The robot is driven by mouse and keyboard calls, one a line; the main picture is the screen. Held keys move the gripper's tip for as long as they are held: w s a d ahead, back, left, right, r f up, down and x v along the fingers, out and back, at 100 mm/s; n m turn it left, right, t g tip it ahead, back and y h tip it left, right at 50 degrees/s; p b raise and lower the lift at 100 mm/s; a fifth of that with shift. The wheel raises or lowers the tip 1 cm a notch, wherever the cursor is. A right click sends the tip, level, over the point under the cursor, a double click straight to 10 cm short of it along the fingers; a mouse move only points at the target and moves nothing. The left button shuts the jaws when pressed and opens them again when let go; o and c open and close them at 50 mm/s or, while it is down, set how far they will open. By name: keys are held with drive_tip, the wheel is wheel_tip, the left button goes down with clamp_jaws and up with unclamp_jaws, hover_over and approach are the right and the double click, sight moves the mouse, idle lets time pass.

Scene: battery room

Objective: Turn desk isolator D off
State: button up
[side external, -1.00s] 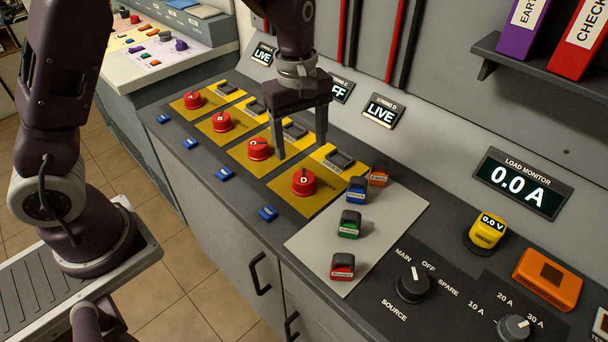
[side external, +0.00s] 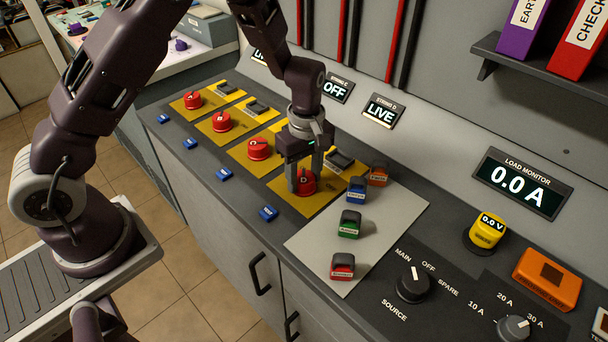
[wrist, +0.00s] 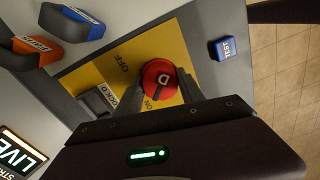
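The red knob of isolator D (side external: 305,187) sits on its yellow plate (side external: 326,206), the nearest plate in the row. My gripper (side external: 305,178) points down over it, one finger on each side, and looks shut on the knob.
Red knob C (side external: 260,148) stands close to the left. A grey block (side external: 340,160) lies behind knob D. Blue (side external: 357,189), orange (side external: 377,175), green (side external: 349,223) and red (side external: 343,266) tagged pieces stand on a pale mat (side external: 300,247) to the right. A blue test button (side external: 268,213) lies in front.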

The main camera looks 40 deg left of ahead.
drive_tip(key=c, duration=0.7)
drive_tip(key=shift+m, duration=0.4)
drive_tip(key=m, duration=0.3)
drive_tip(key=shift+m, duration=0.4)
drive_tip(key=m, duration=0.4)
drive_tip(key=shift+m, duration=0.3)
drive_tip(key=m, duration=0.4)
drive_tip(key=shift+m+t, duration=0.3)
drive_tip(key=shift+m, duration=2)
